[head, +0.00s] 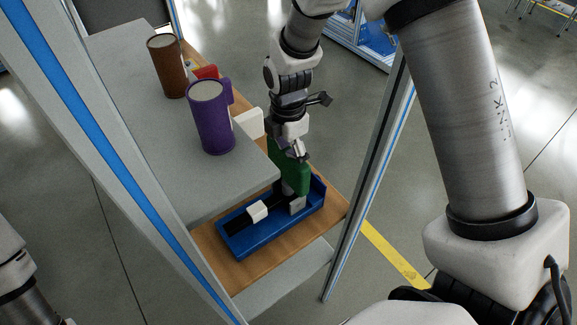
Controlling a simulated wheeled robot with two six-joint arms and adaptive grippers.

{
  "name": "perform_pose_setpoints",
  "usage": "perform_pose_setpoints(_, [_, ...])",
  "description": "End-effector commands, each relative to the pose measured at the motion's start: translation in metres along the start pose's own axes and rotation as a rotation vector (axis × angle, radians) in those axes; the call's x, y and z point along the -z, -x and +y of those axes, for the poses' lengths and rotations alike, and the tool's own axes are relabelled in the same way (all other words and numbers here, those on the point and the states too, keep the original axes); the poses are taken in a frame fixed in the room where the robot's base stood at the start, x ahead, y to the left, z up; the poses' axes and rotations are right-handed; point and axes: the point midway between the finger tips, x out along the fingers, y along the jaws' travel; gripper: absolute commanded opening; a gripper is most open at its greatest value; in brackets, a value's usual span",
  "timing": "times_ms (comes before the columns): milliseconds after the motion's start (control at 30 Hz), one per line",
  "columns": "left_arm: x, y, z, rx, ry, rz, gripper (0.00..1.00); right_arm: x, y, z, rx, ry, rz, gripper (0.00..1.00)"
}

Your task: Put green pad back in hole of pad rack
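The green pad (287,174) is upright below my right gripper (293,152), whose fingers close on its upper part. The pad's lower end is at the right part of the blue pad rack (255,242), beside a white block (297,203). I cannot tell whether the pad is inside a hole or just above or behind the rack. The rack also holds a second white block (257,210) and a dark strip. My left arm shows at the lower left edge; its gripper is out of view.
The rack sits on a wooden shelf (225,262) beneath a grey upper shelf (150,120). A purple cylinder (211,120) and a brown cylinder (167,68) stand on the upper shelf. Metal frame posts (363,180) flank the shelves.

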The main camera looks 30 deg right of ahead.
Motion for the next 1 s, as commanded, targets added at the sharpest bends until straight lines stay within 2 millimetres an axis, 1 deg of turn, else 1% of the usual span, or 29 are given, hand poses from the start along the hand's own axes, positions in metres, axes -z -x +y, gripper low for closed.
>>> perform_pose_setpoints(33, [0.000, 0.000, 0.000, 0.000, 0.000, 0.000, 0.40, 0.000, 0.000, 0.000, 0.000, 0.000, 0.000, 0.41])
perform_pose_setpoints(67, [0.000, 0.000, 0.000, 0.000, 0.000, 0.000, 0.40, 0.000, 0.000, 0.000, 0.000, 0.000, 0.000, 0.31])
perform_pose_setpoints(100, [0.000, 0.000, 0.000, 0.000, 0.000, 0.000, 0.40, 0.000, 0.000, 0.000, 0.000, 0.000, 0.000, 0.17])
perform_pose_setpoints(133, [0.000, 0.000, 0.000, 0.000, 0.000, 0.000, 0.40, 0.000, 0.000, 0.000, 0.000, 0.000, 0.000, 0.13])
perform_pose_setpoints(267, [0.000, 0.000, 0.000, 0.000, 0.000, 0.000, 0.40, 0.000, 0.001, 0.001, -0.002, 0.000, 0.000, 0.13])
perform_pose_setpoints(300, [0.000, 0.001, 0.000, 0.000, 0.000, 0.000, 0.40, 0.000, 0.002, 0.001, -0.002, 0.000, 0.000, 0.07])
perform_pose_setpoints(333, [0.000, 0.002, 0.000, 0.000, 0.000, 0.000, 0.40, 0.000, 0.002, 0.001, -0.002, 0.000, 0.000, 0.07])
perform_pose_setpoints(367, [0.000, 0.003, 0.000, 0.000, 0.000, 0.000, 0.40, 0.000, 0.003, 0.001, -0.002, 0.000, 0.000, 0.02])
perform_pose_setpoints(400, [0.000, 0.004, 0.000, 0.000, 0.000, 0.000, 0.40, 0.000, 0.005, 0.001, -0.002, 0.000, 0.000, 0.00])
perform_pose_setpoints(867, [0.000, 0.022, 0.000, 0.000, 0.000, 0.000, 0.40, 0.000, 0.023, -0.001, 0.003, 0.000, 0.001, 0.00])
perform_pose_setpoints(1000, [0.000, 0.020, 0.000, 0.000, 0.000, 0.000, 0.40, 0.000, 0.026, -0.001, 0.004, 0.000, 0.001, 0.00])
